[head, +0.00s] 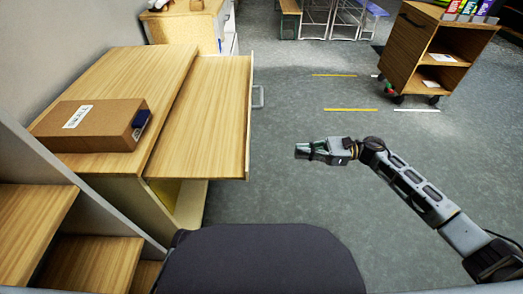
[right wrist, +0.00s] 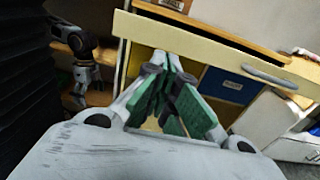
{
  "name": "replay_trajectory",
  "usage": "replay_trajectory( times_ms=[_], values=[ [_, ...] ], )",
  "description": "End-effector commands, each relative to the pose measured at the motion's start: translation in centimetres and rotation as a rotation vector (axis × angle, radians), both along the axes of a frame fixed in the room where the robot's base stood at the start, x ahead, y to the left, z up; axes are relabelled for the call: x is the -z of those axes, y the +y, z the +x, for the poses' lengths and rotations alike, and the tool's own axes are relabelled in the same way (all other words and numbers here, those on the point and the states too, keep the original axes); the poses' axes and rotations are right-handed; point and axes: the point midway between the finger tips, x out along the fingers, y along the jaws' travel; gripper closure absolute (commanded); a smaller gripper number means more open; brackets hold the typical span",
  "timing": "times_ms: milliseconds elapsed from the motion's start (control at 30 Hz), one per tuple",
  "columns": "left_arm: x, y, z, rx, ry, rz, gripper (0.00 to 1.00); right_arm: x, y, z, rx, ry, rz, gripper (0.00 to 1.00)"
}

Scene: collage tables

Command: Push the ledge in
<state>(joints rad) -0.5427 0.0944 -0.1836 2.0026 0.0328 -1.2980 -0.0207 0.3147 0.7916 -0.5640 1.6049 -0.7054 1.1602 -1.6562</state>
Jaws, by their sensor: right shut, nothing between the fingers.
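The ledge (head: 205,115) is a light wooden board pulled out from the desk (head: 115,80), on its right side in the head view. Its long front edge (right wrist: 215,40) crosses the top of the right wrist view. My right gripper (head: 298,151) is shut and empty, to the right of the ledge with a floor gap between them in the head view. Its green-padded fingers (right wrist: 170,75) point toward the ledge's front in the right wrist view. A dark gripper, likely my left one (right wrist: 80,88), hangs at the left there; its jaws are unclear.
A cardboard box (head: 95,122) lies on the desk top, left of the ledge. A grey handle (head: 259,97) shows by the ledge's front edge. Wooden shelves (head: 60,240) stand at lower left. A wooden cart (head: 425,50) stands far right.

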Motion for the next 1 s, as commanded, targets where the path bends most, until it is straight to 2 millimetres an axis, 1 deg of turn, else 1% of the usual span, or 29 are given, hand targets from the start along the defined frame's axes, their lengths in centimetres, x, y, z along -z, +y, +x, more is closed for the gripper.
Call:
replay_trajectory(
  times_ms=[167,367,1000],
  values=[
    [0.0,0.0,0.0,0.000,0.000,0.000,0.00,0.0,0.4,0.0,0.000,0.000,0.001,1.00],
    [0.0,0.0,0.0,0.000,0.000,0.001,0.00,0.0,1.9,0.0,-0.001,0.000,0.001,1.00],
    [0.3,0.1,-0.3,0.000,0.008,0.003,0.00,0.0,10.2,0.0,-0.002,0.000,0.002,1.00]
  ],
)
